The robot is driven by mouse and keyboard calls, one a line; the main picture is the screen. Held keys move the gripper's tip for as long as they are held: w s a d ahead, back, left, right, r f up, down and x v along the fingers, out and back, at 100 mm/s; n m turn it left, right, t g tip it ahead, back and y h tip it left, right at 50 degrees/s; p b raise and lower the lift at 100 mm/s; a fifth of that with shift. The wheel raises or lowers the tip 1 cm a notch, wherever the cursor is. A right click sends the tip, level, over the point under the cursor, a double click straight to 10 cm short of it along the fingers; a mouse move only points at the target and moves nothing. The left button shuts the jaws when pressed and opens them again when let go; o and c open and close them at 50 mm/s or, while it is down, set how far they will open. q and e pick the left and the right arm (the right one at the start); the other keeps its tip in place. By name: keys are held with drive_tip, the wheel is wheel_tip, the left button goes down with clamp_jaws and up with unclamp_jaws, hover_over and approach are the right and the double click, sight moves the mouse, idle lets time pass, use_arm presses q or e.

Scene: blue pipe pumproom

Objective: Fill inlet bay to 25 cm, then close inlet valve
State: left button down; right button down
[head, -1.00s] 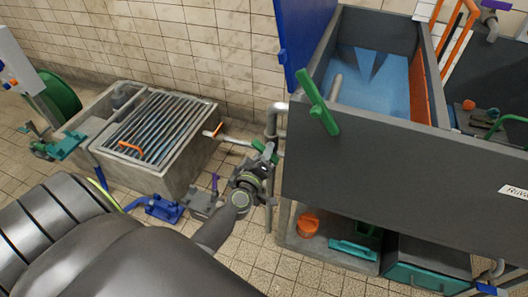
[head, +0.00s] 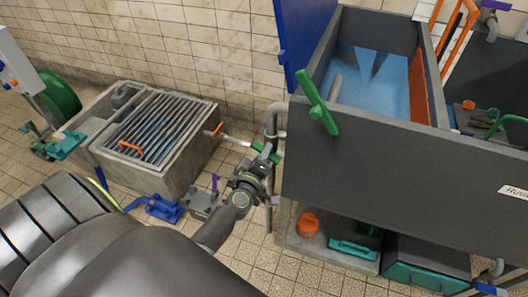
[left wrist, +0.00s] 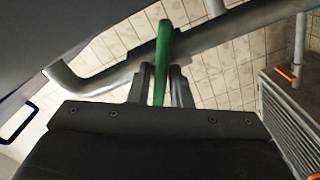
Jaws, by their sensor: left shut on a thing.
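A green valve handle (head: 261,149) sits on the grey inlet pipe beside the large grey tank. My left gripper (head: 267,160) is shut on this handle. In the left wrist view the green handle (left wrist: 162,62) stands between the two fingers, in front of the grey pipe (left wrist: 215,38). The grey-walled bay (head: 372,23) holds blue water (head: 385,88). I cannot read its depth. A second green lever (head: 318,105) is on the bay's left front edge, away from my gripper. My right gripper is not in view.
A concrete basin with a metal grating (head: 155,125) stands at the left. A blue pump (head: 158,207) lies on the floor. Below the bay are an orange can (head: 307,224) and a teal box (head: 352,249). A blue panel (head: 303,40) rises beside the bay.

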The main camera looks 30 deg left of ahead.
use_arm(q)
drive_tip(key=n, duration=0.3)
drive_tip(key=shift+f, duration=0.1)
drive_tip(key=shift+f+n, duration=0.1)
drive_tip(key=shift+n, duration=1.5)
drive_tip(key=c, duration=1.5)
unclamp_jaws()
drive_tip(key=shift+s, duration=0.15)
